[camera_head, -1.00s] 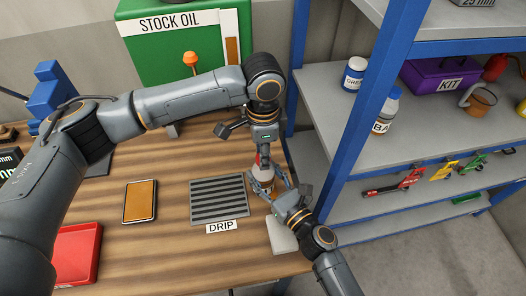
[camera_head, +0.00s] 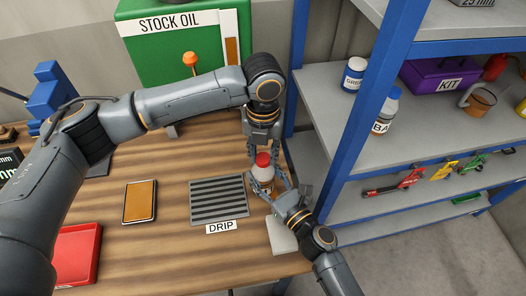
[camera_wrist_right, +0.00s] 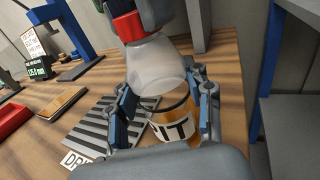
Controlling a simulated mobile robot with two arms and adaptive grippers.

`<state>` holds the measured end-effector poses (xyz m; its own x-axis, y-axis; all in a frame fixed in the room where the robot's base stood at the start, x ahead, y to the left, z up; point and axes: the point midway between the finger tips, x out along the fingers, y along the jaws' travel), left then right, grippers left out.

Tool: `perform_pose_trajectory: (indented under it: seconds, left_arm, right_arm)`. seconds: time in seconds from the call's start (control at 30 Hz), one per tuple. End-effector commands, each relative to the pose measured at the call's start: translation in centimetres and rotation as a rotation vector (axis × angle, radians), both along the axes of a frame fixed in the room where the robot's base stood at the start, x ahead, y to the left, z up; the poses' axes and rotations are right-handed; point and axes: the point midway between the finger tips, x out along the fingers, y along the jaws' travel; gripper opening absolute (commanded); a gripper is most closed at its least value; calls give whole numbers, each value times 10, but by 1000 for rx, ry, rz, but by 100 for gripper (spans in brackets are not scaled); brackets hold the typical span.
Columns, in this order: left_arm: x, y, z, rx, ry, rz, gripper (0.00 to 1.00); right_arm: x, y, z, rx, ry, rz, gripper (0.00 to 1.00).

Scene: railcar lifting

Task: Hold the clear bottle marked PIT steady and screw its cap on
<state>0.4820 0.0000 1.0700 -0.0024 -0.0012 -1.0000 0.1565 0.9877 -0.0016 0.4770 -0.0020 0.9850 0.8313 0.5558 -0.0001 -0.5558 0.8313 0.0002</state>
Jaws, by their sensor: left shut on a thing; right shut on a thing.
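The clear bottle (camera_head: 263,174) stands near the right edge of the wooden table, just right of the drip grate. In the right wrist view the bottle (camera_wrist_right: 155,65) shows amber liquid low down and a label reading "IT", partly hidden. My right gripper (camera_head: 266,186) is shut around the bottle's body from the front right. The red cap (camera_head: 262,160) sits at the bottle's mouth; it also shows in the right wrist view (camera_wrist_right: 127,27). My left gripper (camera_head: 263,151) points down from above and is shut on the cap. How tight the cap is cannot be told.
The grate marked DRIP (camera_head: 218,200) lies left of the bottle. An amber-topped flat item (camera_head: 139,201) and a red tray (camera_head: 77,254) lie farther left. The green STOCK OIL box (camera_head: 180,60) stands behind. A blue shelf post (camera_head: 362,120) rises close on the right.

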Motion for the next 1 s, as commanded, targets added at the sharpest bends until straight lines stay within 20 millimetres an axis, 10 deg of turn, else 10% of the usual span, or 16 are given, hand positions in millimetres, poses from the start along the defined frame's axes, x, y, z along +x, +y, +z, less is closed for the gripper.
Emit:
perform_pose_trajectory:
  seconds: [0.07, 0.1, 0.2, 1.0]
  left_arm:
    - [1, 0, 1, 0, -3, 3, 18]
    - [1, 0, 1, 0, -3, 4, 38]
    - [1, 0, 1, 0, -3, 4, 54]
    - [0, 0, 45, 0, -1, 5, 54]
  right_arm:
    - [0, 0, -1, -1, 2, 0, 0]
    - [0, 0, -1, -1, 2, 0, 0]
    - [0, 0, -1, -1, 2, 0, 0]
    - [0, 0, -1, -1, 1, 0, 0]
